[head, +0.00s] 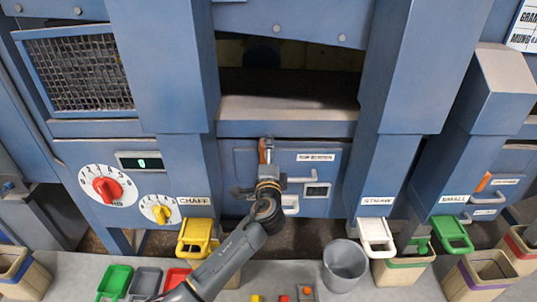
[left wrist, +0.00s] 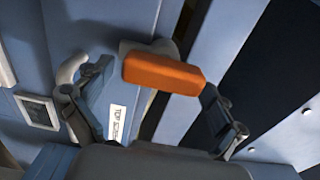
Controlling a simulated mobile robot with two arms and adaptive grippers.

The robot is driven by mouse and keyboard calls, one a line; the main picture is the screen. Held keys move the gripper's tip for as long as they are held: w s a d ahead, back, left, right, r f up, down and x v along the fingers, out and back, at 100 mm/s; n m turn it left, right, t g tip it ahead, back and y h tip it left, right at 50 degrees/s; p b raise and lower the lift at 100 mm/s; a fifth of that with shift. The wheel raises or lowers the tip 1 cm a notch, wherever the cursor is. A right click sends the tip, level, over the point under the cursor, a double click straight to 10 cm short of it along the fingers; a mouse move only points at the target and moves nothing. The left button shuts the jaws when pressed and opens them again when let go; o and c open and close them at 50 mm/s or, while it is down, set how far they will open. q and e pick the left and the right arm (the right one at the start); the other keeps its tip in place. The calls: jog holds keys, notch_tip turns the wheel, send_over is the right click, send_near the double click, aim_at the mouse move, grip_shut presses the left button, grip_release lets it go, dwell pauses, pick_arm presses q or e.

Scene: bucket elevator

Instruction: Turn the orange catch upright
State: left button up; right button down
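The orange catch (head: 264,151) is at the top left of the blue drawer front labelled "TOP SCREEN" (head: 246,160). In the head view it stands close to upright, partly hidden by my left gripper (head: 267,183). In the left wrist view the orange catch (left wrist: 162,74) lies between the two fingertips of my left gripper (left wrist: 156,80), crosswise to the label's text. The fingers are apart. The right fingertip is close to the catch's one end, and I cannot tell if they touch. A gap shows at the other end. My right gripper is not in view.
A second orange catch (head: 483,182) sits tilted on a panel at the right. Spouts, bins and a grey bucket (head: 345,265) stand below. Red (head: 107,189) and yellow knobs are at the left.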

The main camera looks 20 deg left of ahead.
pick_arm(q)
jog(key=shift+s, duration=0.15)
jog(key=v, duration=1.1)
jog(key=shift+s, duration=0.35)
jog(key=shift+d, duration=0.15)
jog(key=s+a+f+n+g+h, duration=0.1)
jog(key=s+f+g, duration=0.25)
jog(key=f, duration=0.95)
jog(key=s+a+f+n+g+h, duration=0.15)
jog(key=s+f, duration=0.25)
jog(key=f, duration=0.8)
jog(key=s+f+g+h, duration=0.1)
jog(key=s+f+g, duration=0.25)
jog(key=f, duration=0.95)
jog(key=s+a+f+n+g+h, duration=0.1)
jog(key=s+f+n+g, duration=0.1)
jog(key=s+f, duration=0.7)
jog(key=s+a+f+n+g, duration=0.2)
jog(key=s+f+n+g, duration=0.1)
jog(key=s+f, duration=0.55)
jog(key=s+a+f+n+g, duration=0.1)
jog(key=s+f+n, duration=0.1)
jog(key=s, duration=0.8)
jog(key=s+a+f+n+g, duration=0.1)
jog(key=s+f+n+g, duration=0.1)
jog(key=s, duration=0.9)
jog(key=shift+a+f+n, duration=0.25)
jog(key=shift+f+n, duration=0.05)
jog(key=shift+n, duration=0.25)
jog(key=shift+h, duration=0.25)
